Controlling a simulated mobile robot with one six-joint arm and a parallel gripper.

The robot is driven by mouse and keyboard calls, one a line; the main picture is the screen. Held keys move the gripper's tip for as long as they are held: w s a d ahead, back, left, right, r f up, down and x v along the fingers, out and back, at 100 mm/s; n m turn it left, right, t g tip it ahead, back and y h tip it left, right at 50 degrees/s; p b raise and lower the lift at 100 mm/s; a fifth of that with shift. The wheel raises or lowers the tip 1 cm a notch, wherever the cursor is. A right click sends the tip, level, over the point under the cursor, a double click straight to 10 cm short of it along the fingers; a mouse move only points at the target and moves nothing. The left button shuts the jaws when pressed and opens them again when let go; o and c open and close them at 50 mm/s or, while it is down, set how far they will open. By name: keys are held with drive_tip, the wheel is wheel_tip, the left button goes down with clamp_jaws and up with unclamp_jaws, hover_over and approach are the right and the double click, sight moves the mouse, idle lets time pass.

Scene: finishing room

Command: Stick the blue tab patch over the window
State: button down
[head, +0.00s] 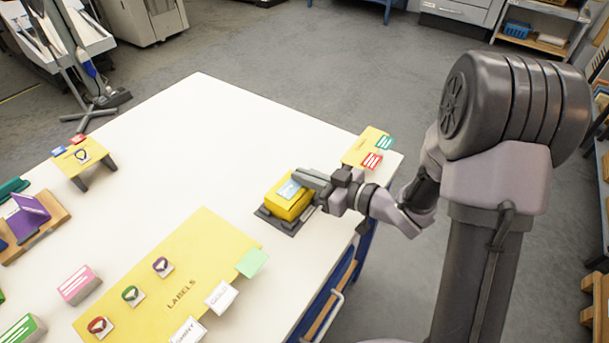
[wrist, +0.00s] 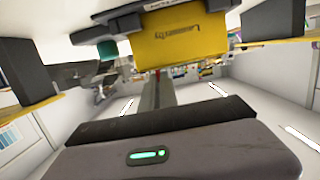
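A yellow box (head: 287,203) sits on a dark base on the white table, with a light blue rectangle (head: 290,189) on its top. I cannot tell whether this is its bare window or something over it. A small blue tab (head: 59,151) sits on a low yellow stand (head: 88,161) at the left, beside a red tab. My gripper (head: 308,182) is at the right side of the yellow box, close over its top. In the wrist view the box (wrist: 180,40) shows between the spread fingers (wrist: 145,45), with nothing seen gripped. Contact with the box cannot be told.
A yellow labels board (head: 205,245) with several tags lies at the front. Another yellow stand (head: 357,150) with teal and red tags is behind my gripper. A purple item (head: 27,215) on a wooden base is at the left. The table's (head: 200,125) back middle is clear.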

idle(0.4)
drive_tip(key=c, duration=1.3)
unclamp_jaws()
drive_tip(key=shift+o, duration=0.2)
drive_tip(key=shift+r, duration=0.15)
wheel_tip(320, 180, up, 8)
drive_tip(key=p, duration=0.6)
drive_tip(key=shift+p, duration=0.35)
